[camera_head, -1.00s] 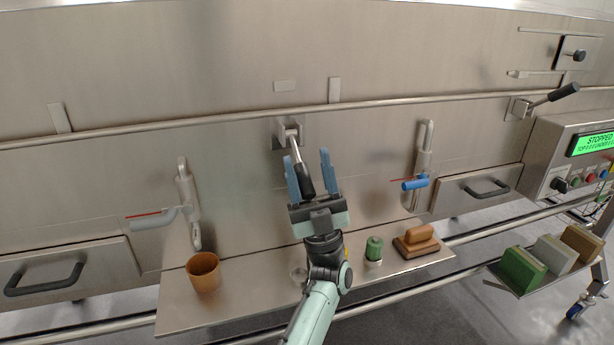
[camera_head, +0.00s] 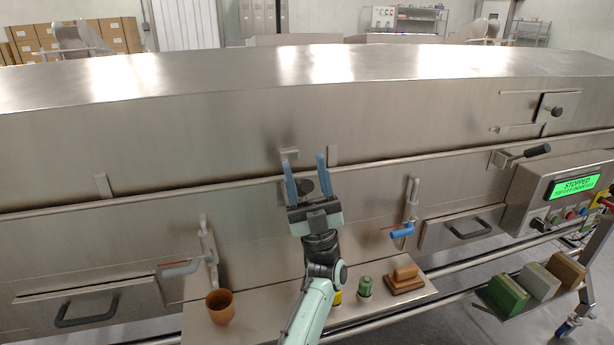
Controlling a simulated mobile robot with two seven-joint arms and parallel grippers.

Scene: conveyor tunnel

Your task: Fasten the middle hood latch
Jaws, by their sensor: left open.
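The middle hood latch shows as its dark round handle end (camera_head: 306,186), between the two blue fingers of my left gripper (camera_head: 304,160). The handle points roughly toward me. Most of the lever and its base are hidden behind the gripper. My left gripper is open, with its fingers pointing up on either side of the handle; I cannot tell whether either touches it. A small metal catch plate (camera_head: 289,155) sits on the hood just above the rail. My right gripper is not in view.
A rail (camera_head: 430,156) runs along the hood. Another black-handled latch (camera_head: 535,152) is at right, near the control panel (camera_head: 565,190) reading STOPPED. Below, a shelf (camera_head: 260,325) holds a brown cup (camera_head: 220,306), a green-topped jar (camera_head: 365,286) and a brown block (camera_head: 404,281).

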